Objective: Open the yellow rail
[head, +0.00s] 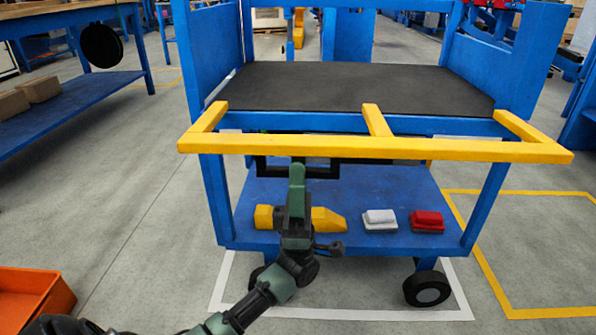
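The yellow rail (450,149) is a long bar across the front of a blue cart (217,195), at about deck height. Short yellow pieces run back from its left end, middle and right end toward the cart. My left gripper (297,167) is under the rail, left of its middle, with my green and black arm coming up from below. Its black fingers look spread wide to left and right. Their upper parts are hidden by the rail, and I cannot tell whether they touch it. My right gripper is not in view.
The cart's dark deck (350,86) is empty. Its lower shelf (390,190) holds a yellow tool (328,220), a white brush-like block (380,218) and a red one (427,220). An orange bin (35,295) stands at bottom left. Floor right of the cart is clear.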

